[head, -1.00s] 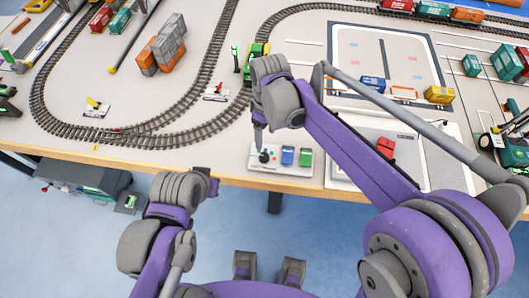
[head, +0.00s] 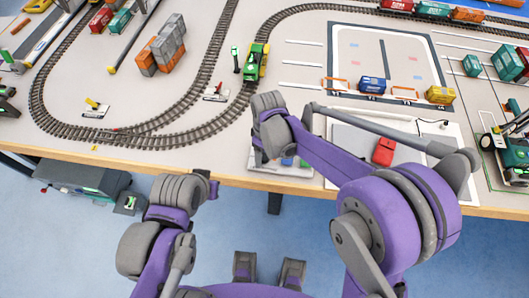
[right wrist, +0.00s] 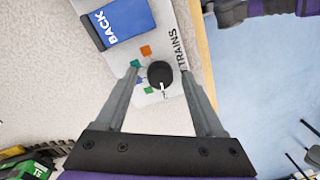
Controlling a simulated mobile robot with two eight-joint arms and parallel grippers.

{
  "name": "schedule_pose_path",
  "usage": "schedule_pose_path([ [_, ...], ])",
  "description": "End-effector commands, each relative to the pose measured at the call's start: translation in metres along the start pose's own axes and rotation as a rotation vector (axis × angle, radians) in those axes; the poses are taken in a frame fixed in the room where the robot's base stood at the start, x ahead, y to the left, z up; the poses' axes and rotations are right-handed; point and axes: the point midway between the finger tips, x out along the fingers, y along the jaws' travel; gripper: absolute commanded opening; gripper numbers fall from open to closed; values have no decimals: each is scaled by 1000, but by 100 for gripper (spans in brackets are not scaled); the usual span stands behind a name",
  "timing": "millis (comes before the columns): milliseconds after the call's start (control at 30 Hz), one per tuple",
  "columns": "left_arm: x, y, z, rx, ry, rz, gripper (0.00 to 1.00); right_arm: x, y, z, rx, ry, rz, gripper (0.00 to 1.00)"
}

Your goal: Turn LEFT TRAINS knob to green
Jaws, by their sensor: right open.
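The TRAINS knob (right wrist: 160,74) is round and black with a white pointer, which points down in the right wrist view. In the head view my right wrist covers most of the control panel (head: 258,164) and hides the knob. My left gripper (head: 213,189) is over the floor in front of the table; its jaws cannot be made out.
A blue BACK button (right wrist: 122,19) sits beside the knob on the panel. A red box (head: 384,151) lies on a grey board to the right. A green train (head: 257,61) stands on the track behind. The table's front edge (head: 180,174) runs close to the panel.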

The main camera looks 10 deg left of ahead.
Motion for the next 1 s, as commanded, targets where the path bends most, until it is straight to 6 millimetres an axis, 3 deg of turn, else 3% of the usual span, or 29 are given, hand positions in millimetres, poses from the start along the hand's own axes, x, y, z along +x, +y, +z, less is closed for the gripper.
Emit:
schedule_pose_path([
  [67, 0, 0, 0, 0, 0, 0, 0, 0, 0, 0, 0, 0, 0, 67],
  [433, 0, 0, 0, 0, 0, 0, 0, 0, 0, 0, 0, 0, 0, 0],
  [767, 1, 0, 1, 0, -1, 0, 0, 0, 0, 0, 25, 1, 0, 0],
  [1000, 6, 0, 5, 0, -3, 0, 0, 0, 0, 0, 143, 8, -1, 0],
])
